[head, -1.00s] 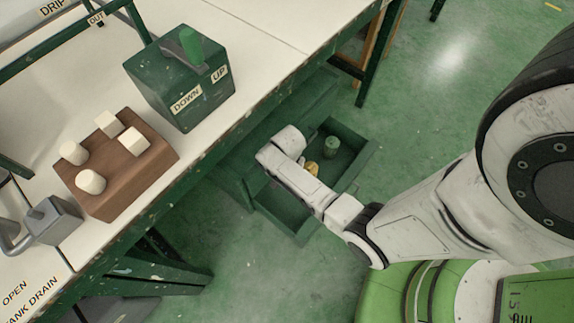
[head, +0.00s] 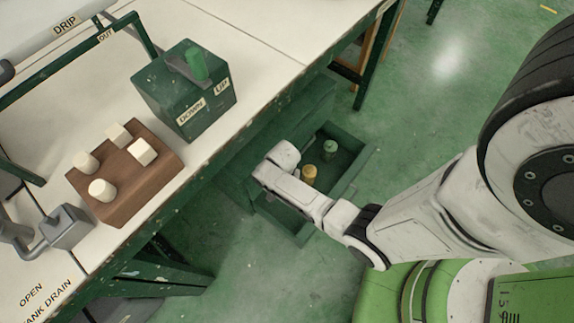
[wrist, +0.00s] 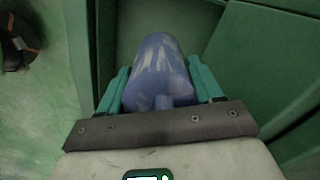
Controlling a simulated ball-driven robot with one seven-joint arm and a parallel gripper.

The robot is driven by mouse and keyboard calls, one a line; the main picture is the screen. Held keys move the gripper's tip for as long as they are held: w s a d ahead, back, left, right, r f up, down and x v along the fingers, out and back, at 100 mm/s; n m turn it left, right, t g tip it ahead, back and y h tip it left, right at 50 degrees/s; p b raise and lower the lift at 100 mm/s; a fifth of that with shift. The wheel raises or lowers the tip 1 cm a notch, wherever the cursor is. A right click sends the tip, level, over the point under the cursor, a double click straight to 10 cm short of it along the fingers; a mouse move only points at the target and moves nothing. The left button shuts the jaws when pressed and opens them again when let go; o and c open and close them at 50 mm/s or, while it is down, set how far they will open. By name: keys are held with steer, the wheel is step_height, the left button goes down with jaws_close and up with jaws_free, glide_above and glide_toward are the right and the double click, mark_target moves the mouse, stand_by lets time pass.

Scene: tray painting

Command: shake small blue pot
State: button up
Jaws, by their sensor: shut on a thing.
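The small blue pot (wrist: 160,65) fills the middle of the wrist view, with pale streaks on its side. My gripper (wrist: 159,76) is shut on it, one teal finger on each side. Green drawer walls and floor lie around and behind the pot in that view; I cannot tell whether it touches the floor. In the head view my wrist is over the left part of the open green drawer (head: 352,178) and hides the fingers and blue pot.
A yellow pot (head: 309,174) and a green pot (head: 330,150) stand in the drawer. The workbench (head: 250,35) edge runs close to my wrist on the left. On it are a green lever box (head: 185,100) and a brown block (head: 135,190) with white pegs. Floor to the right is clear.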

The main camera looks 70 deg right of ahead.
steer(key=shift+a+r, duration=0.1)
steer(key=shift+a, duration=1.1)
steer(key=d+b, duration=0.1)
steer(key=d, duration=0.6)
steer(key=a+p, duration=0.2)
steer(key=a, duration=0.5)
steer(key=shift+p, duration=0.3)
steer(key=d+b, duration=0.1)
steer(key=d, duration=0.6)
steer(key=a+p, duration=0.2)
steer(key=a, duration=0.5)
steer(key=d+b, duration=0.2)
steer(key=d, duration=0.5)
steer(key=a+p, duration=0.3)
steer(key=a, duration=0.4)
steer(key=d+b, duration=0.2)
steer(key=d, duration=0.5)
steer(key=a+p, duration=0.2)
steer(key=a, duration=0.5)
steer(key=shift+p, duration=0.3)
steer(key=d+b, duration=0.1)
steer(key=d, duration=0.2)
steer(key=shift+d, duration=0.2)
